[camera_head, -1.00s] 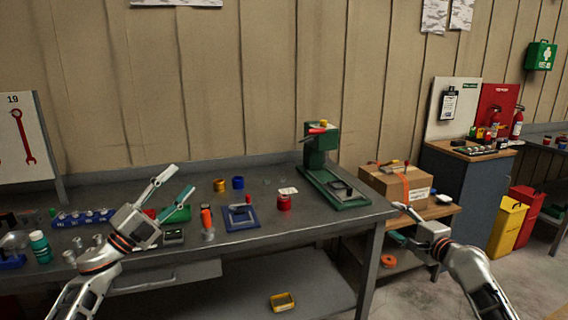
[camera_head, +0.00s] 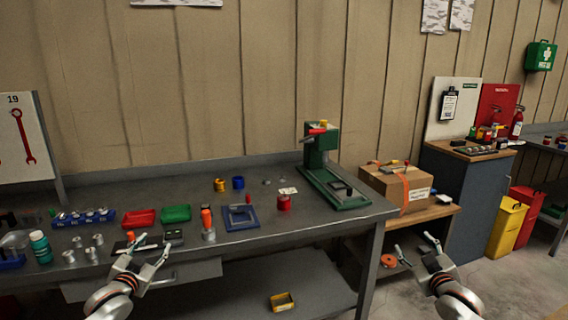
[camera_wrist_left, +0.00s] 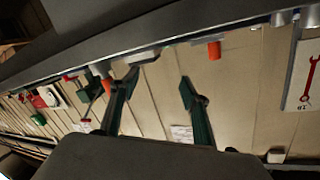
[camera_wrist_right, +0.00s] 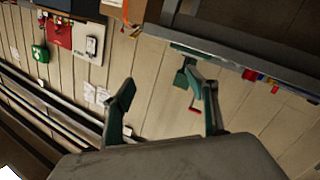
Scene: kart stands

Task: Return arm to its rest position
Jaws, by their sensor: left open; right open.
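My left gripper (camera_head: 149,252) is open and empty in the head view, at the front edge of the grey workbench (camera_head: 330,222). Its two spread fingers also show in the left wrist view (camera_wrist_left: 155,85), with nothing between them. My right gripper (camera_head: 416,250) is open and empty in front of the low wooden table (camera_head: 440,213), to the right of the workbench. Its fingers stand apart in the right wrist view (camera_wrist_right: 168,95) with nothing held.
On the workbench stand a red tray (camera_head: 139,218), a green tray (camera_head: 176,213), a blue square fixture (camera_head: 241,217), a red cup (camera_head: 284,202) and a green press (camera_head: 321,150). A cardboard box (camera_head: 395,187) sits on the low table. Floor before the right arm looks partly clear.

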